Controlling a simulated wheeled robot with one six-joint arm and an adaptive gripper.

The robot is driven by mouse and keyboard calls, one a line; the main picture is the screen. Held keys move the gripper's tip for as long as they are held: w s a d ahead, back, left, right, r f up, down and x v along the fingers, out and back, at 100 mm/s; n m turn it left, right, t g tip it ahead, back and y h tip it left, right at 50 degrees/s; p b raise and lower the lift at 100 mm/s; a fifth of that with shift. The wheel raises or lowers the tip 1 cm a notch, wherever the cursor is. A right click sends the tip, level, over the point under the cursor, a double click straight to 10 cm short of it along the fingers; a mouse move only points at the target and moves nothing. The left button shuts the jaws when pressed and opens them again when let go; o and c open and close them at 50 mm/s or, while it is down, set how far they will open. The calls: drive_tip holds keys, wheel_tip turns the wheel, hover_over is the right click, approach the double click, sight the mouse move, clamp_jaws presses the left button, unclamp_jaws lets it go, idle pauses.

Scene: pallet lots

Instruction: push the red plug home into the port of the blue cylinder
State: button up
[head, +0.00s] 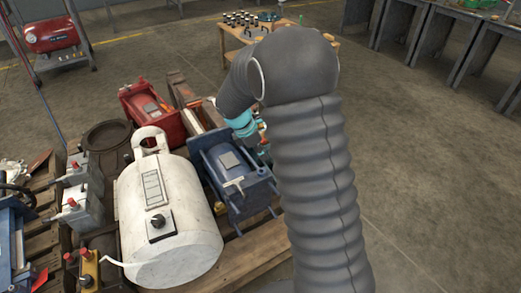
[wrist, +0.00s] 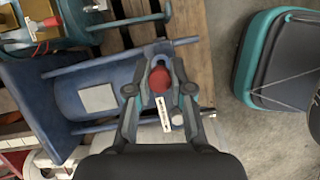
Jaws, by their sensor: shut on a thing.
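The blue cylinder (head: 235,172) lies in a blue frame on the pallet, right of the white tank. In the wrist view the blue cylinder (wrist: 98,97) fills the left middle, with a pale label plate on its side. My gripper (wrist: 160,80) is shut on the red plug (wrist: 159,79), whose round red top shows between the fingertips. The plug is at the right end of the cylinder's frame. The port is hidden beneath the plug and fingers, so I cannot tell how deep the plug sits. In the head view my arm hides the gripper and plug.
A white tank (head: 165,215) stands close left of the blue cylinder. A red machine (head: 152,115) is behind it. A dark case with teal trim (wrist: 285,60) lies right of my gripper in the wrist view. Open concrete floor (head: 420,180) lies to the right.

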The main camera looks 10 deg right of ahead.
sight(265, 170)
drive_tip(key=shift+f, duration=0.15)
drive_tip(key=shift+f+b, duration=2.5)
drive_tip(key=shift+f, duration=0.3)
drive_tip(key=shift+p, duration=0.7)
